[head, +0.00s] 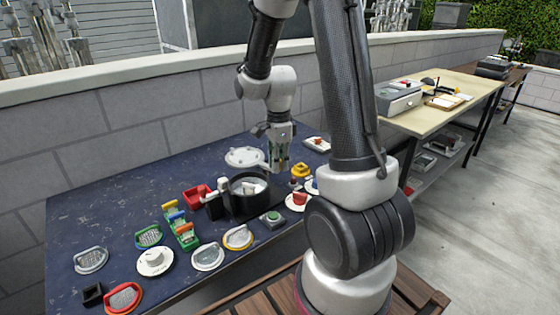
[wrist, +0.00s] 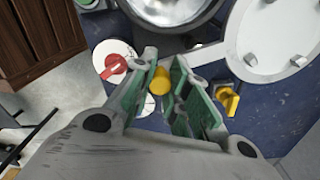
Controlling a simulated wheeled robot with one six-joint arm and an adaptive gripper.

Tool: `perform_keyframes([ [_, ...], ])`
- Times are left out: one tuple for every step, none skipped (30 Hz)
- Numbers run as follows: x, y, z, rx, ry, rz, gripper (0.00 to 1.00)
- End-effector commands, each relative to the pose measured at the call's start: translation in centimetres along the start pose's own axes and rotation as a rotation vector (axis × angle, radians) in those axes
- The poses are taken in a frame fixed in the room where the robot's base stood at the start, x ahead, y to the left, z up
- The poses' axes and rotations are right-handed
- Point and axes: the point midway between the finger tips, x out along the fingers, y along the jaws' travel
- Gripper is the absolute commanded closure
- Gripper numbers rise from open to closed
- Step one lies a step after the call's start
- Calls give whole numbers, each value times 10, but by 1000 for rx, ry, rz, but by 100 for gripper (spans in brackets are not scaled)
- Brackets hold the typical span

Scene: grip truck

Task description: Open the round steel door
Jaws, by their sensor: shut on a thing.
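The round steel door (head: 245,156) is a pale disc with several studs, swung aside behind a dark round housing (head: 240,207). The housing's mouth is uncovered, with pale parts inside. In the wrist view the door (wrist: 268,35) is at the upper right, beside the housing's rim (wrist: 176,20). My gripper (head: 277,164) is low over the table, just right of the door and housing. In the wrist view its green-padded fingers (wrist: 166,82) are shut on a small yellow round piece (wrist: 160,80). What that piece belongs to is hidden.
A yellow knob (head: 301,170) and red knob (head: 298,198) stand right of the housing. Red bin (head: 195,196), several handled plates and a white dial (head: 154,261) are to the left. A block wall (head: 130,130) runs behind the dark blue table (head: 100,200).

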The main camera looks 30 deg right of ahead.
Motion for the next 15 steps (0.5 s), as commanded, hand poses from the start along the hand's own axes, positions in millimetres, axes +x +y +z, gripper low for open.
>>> perform_keyframes([
  [0, 0, 1, 13, -1, -2, 100],
  [0, 0, 2, 23, -1, -2, 100],
  [0, 0, 2, 33, -1, -2, 100],
  [0, 0, 2, 39, -1, -2, 100],
  [0, 0, 2, 46, -1, -2, 100],
  [0, 1, 3, 52, -1, -3, 100],
  [0, 1, 3, 56, -1, -3, 100],
  [0, 1, 3, 58, -1, -3, 100],
  [0, 1, 3, 61, -1, -3, 100],
  [0, 1, 3, 63, -1, -3, 100],
  [0, 1, 3, 64, -1, -3, 100],
  [0, 1, 3, 65, -1, -3, 100],
  [0, 1, 3, 66, -1, -3, 100],
  [0, 1, 3, 66, -1, -3, 100],
  [0, 1, 3, 66, -1, -3, 100],
])
